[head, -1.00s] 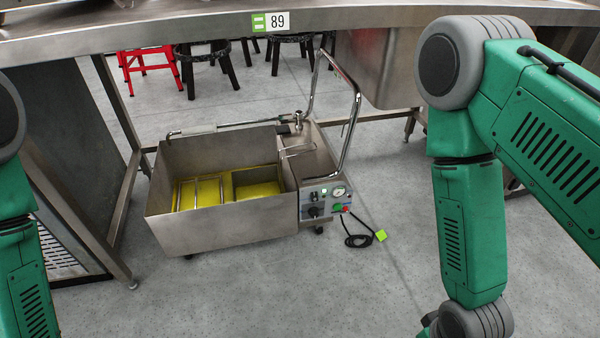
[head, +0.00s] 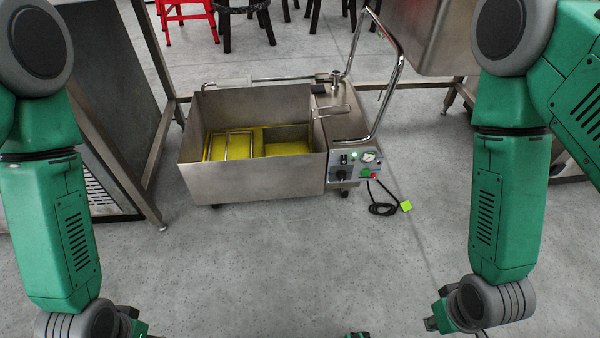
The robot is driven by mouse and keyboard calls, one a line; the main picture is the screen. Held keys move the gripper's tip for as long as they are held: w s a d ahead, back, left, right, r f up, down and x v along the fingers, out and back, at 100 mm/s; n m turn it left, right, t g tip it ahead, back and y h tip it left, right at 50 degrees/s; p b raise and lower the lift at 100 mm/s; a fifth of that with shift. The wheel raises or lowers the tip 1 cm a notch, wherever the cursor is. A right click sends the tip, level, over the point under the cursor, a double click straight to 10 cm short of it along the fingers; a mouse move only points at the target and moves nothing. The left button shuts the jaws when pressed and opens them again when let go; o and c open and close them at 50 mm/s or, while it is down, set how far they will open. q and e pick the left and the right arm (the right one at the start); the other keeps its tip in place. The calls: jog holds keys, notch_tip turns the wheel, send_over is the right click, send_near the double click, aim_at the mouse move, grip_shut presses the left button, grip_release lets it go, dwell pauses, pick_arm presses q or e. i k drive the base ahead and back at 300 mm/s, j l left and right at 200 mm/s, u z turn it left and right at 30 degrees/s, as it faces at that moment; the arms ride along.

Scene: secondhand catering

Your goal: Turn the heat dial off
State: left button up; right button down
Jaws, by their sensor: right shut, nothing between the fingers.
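The heat dial seems to be the black knob (head: 341,175) on the front control panel (head: 354,167) of a steel fryer-like unit (head: 255,178). Its pointer is too small to read. A green light (head: 355,155), a round gauge (head: 369,157), and green and red buttons sit beside it. My right gripper (head: 358,335) shows only as a small green tip at the bottom edge, shut and empty, well below the panel and apart from it.
The unit's open tank holds yellow oil and a wire basket (head: 228,144). A tall chrome handle (head: 390,85) rises at its right. A black cable with a lime plug (head: 406,206) lies on the floor. Steel table legs (head: 165,150) stand left. The floor in front is clear.

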aim_at(341, 174)
jog(key=i+l+z, duration=0.1)
jog(key=z, duration=0.3)
jog(key=i+z, duration=0.4)
jog(key=i+j+z, duration=0.1)
jog(key=z, duration=0.3)
jog(key=i+j+z, duration=0.1)
jog(key=i+z, duration=0.15)
jog(key=z, duration=0.15)
